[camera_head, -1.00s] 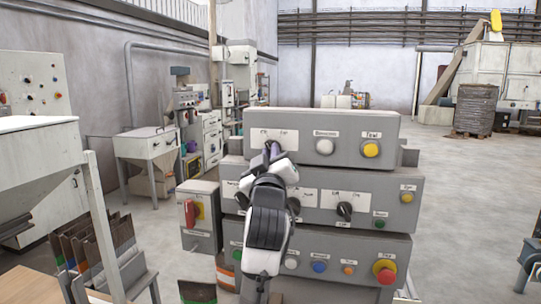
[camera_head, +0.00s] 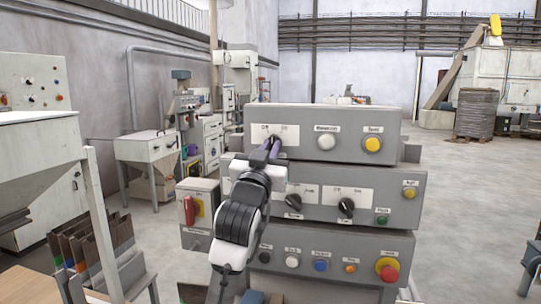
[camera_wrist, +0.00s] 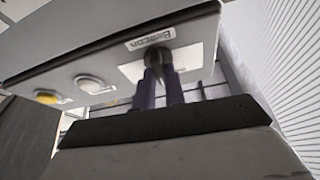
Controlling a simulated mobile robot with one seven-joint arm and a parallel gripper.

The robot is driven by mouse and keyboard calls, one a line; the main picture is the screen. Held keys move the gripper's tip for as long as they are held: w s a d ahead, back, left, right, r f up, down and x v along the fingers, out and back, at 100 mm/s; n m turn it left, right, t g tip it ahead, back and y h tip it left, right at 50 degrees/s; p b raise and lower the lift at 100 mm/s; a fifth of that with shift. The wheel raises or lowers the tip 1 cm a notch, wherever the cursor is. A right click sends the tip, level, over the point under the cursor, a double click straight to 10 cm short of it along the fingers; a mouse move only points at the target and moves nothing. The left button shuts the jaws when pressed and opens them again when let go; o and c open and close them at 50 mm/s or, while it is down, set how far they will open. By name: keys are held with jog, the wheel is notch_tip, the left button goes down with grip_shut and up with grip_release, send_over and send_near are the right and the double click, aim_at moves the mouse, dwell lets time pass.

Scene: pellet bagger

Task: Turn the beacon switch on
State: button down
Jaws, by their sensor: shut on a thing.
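The beacon switch is a dark rotary knob (camera_wrist: 157,56) on a white plate (camera_head: 285,138), at the left of the top grey control box (camera_head: 350,119). A "Beacon" label (camera_wrist: 150,38) sits beside the knob in the wrist view. My gripper (camera_head: 270,148) reaches up to this plate in the head view, its purple fingers covering the knob there. In the wrist view my gripper (camera_wrist: 160,76) is shut on the knob, one finger on each side. The fingers hide part of the knob, and I cannot tell its exact pointing angle.
Right of the plate are a white button (camera_head: 326,142) and a yellow button (camera_head: 373,145). Lower boxes carry black knobs (camera_head: 346,206) and a red emergency button (camera_head: 387,269). A red-handled switch box (camera_head: 199,212) stands left of my arm.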

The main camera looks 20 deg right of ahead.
jog(key=m+g+h, duration=0.1)
jog(key=m, duration=0.2)
jog(key=m+g+h+b, duration=0.1)
jog(key=m, duration=0.3)
jog(key=shift+a+g+b, duration=0.1)
jog(key=shift+g+b, duration=0.2)
jog(key=shift+g, duration=0.1)
jog(key=shift+m, duration=0.3)
jog(key=c, duration=1.5)
grip_release()
jog(key=shift+o, duration=0.2)
jog(key=b+v, duration=0.4)
jog(key=v, duration=0.9)
jog(key=shift+a+f, duration=0.2)
jog(key=shift+a, duration=0.15)
